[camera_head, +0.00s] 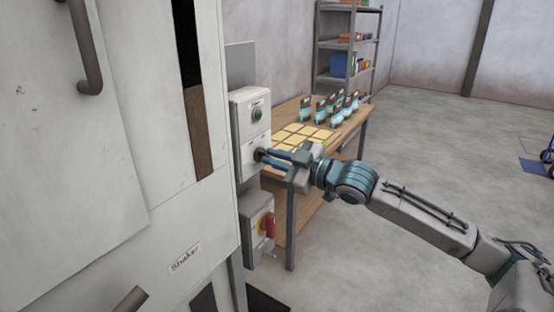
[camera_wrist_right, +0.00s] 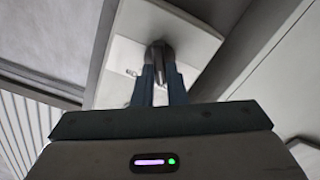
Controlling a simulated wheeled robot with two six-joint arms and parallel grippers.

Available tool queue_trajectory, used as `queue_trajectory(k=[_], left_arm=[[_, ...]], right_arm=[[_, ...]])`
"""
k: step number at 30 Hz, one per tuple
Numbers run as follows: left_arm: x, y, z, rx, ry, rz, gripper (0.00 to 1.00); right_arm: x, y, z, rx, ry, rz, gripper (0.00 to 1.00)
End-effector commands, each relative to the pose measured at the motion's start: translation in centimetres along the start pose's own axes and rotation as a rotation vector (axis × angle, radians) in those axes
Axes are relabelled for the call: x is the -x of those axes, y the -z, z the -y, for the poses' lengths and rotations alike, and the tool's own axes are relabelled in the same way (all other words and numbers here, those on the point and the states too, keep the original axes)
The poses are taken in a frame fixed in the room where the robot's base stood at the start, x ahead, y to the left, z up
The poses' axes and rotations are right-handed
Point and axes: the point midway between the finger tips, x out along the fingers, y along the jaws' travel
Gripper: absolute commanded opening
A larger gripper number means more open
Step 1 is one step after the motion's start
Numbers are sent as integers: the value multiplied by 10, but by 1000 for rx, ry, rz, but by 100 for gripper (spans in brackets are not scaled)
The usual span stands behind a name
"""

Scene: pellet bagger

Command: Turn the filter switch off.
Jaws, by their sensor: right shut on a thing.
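A pale grey control box (camera_head: 238,125) is mounted beside the large cabinet. It has a green button (camera_head: 257,114) on its upper part. Lower on its front is a dark switch knob (camera_head: 260,155); its label is too small to read. My right gripper (camera_head: 266,157) reaches in from the right and its fingers are shut on this knob. In the right wrist view the dark knob (camera_wrist_right: 158,50) stands between the two fingertips, in front of a pale plate. The fingers partly hide the knob, so I cannot tell its setting. My left gripper is not in view.
Below is a second box with a red handle (camera_head: 267,225) on a yellow plate. The cabinet (camera_head: 205,225) labelled "Shaker" fills the left. Behind my gripper, a wooden table (camera_head: 347,132) holds yellowish squares and several bags. A shelf (camera_head: 343,72) stands farther back.

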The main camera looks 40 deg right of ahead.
Motion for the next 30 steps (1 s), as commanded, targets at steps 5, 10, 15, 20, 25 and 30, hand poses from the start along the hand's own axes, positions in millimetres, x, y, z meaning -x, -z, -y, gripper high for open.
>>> queue_trajectory(k=[5,10,15,20,25,30], left_arm=[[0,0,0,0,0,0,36],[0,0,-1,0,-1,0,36],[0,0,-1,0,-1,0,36],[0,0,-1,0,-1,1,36],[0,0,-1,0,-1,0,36],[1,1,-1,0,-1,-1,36]], right_arm=[[0,1,-2,16,-3,-3,0],[0,2,-2,16,-4,-3,0],[0,2,-2,16,-4,-3,22],[0,1,-2,14,-3,-2,34],[0,1,-1,13,-2,-1,34],[0,0,-1,12,-1,0,34]])
